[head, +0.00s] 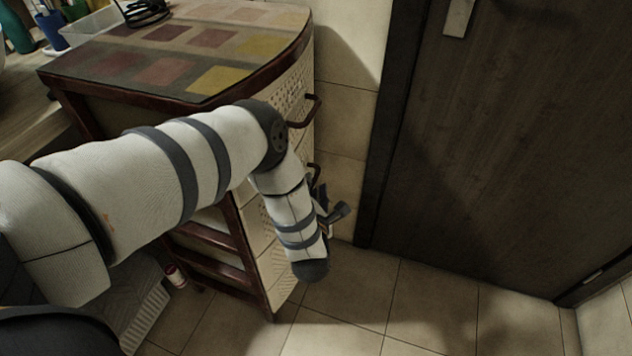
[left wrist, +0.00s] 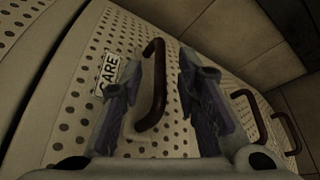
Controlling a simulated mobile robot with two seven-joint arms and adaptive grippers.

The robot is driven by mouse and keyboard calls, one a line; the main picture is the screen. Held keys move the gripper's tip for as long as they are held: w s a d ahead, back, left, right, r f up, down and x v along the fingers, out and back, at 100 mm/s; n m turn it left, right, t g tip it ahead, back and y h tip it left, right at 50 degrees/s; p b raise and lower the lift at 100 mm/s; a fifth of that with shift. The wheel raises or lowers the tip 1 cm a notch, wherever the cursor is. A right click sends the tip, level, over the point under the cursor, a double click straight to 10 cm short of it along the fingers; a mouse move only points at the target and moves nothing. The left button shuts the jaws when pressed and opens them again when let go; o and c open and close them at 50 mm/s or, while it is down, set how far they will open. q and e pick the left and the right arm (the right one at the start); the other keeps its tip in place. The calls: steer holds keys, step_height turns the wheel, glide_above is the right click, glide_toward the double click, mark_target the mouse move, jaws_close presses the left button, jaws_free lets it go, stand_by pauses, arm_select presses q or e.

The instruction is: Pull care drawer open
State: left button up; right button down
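The care drawer (left wrist: 85,110) has a perforated cream front with a white CARE label (left wrist: 108,72) in the left wrist view. Its dark red-brown bar handle (left wrist: 155,85) stands between the two fingers of my left gripper (left wrist: 165,75). The fingers are apart, one on each side of the handle, with a clear gap on the right side; contact on the left side cannot be told. In the head view my left gripper (head: 328,207) is at the cabinet's front, partly hidden by my forearm. The drawer front looks closed. My right gripper is not in view.
The wooden cabinet (head: 180,50) has a patchwork top and an upper handle (head: 304,112). More handles (left wrist: 248,110) show at right in the wrist view. A dark door (head: 510,140) stands to the right. Tiled floor (head: 420,295) in front is clear. A small bottle (head: 175,275) stands lower left.

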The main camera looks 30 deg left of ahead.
arm_select(q)
steer(key=shift+x, duration=1.4)
jaws_close()
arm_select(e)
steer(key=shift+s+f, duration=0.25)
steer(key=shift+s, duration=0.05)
arm_select(q)
steer(key=shift+d, duration=0.1)
